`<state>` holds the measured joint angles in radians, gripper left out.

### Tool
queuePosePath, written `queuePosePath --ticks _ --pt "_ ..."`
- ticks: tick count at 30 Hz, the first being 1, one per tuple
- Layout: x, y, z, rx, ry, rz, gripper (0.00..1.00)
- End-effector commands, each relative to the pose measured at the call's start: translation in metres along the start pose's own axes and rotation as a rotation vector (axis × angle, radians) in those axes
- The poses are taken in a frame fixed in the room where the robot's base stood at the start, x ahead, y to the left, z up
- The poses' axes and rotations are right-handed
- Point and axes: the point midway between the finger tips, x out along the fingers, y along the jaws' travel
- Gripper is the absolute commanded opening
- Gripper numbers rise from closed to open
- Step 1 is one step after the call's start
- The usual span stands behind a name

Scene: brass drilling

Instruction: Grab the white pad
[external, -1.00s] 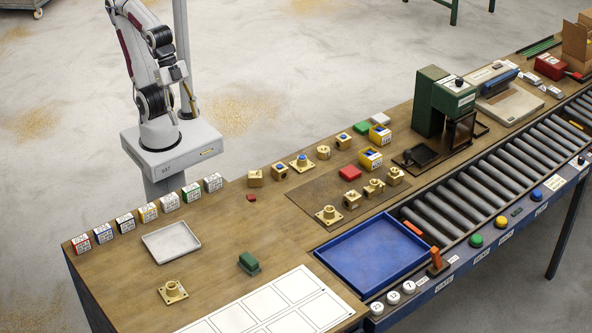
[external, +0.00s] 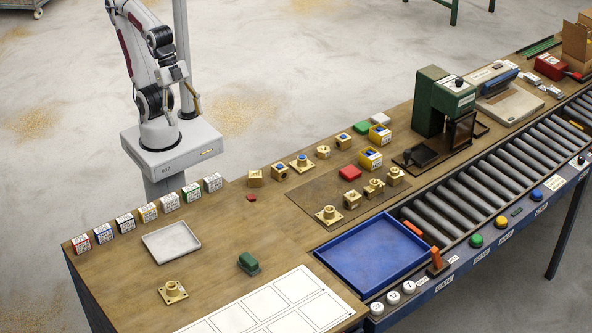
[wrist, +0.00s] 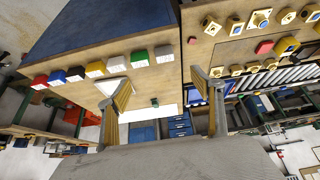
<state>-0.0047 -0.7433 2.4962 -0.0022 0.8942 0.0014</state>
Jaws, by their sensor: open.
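The white pad (external: 381,118) is a small pale block at the back of the bench, beside a green pad (external: 362,127). It lies behind a yellow bin (external: 380,134), and I cannot make it out in the wrist view. My gripper (external: 192,97) hangs on the folded arm above my base, far to the left of the pad. In the wrist view its two fingers (wrist: 162,84) stand wide apart with nothing between them.
A red pad (external: 350,174) and several brass parts lie around a dark mat (external: 300,199). A green drill press (external: 430,105) stands right of the pad. A grey tray (external: 171,242) and blue tray (external: 372,255) are nearer the front.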

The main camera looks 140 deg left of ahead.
Motion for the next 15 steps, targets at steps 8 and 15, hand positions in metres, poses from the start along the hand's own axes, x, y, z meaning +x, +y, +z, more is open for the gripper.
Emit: queuePosePath --ticks 8,15 --pt "0.008 -0.009 -0.034 -0.052 0.028 -0.007 0.66" --pt "0.024 -0.032 -0.086 -0.132 0.081 -0.025 0.66"
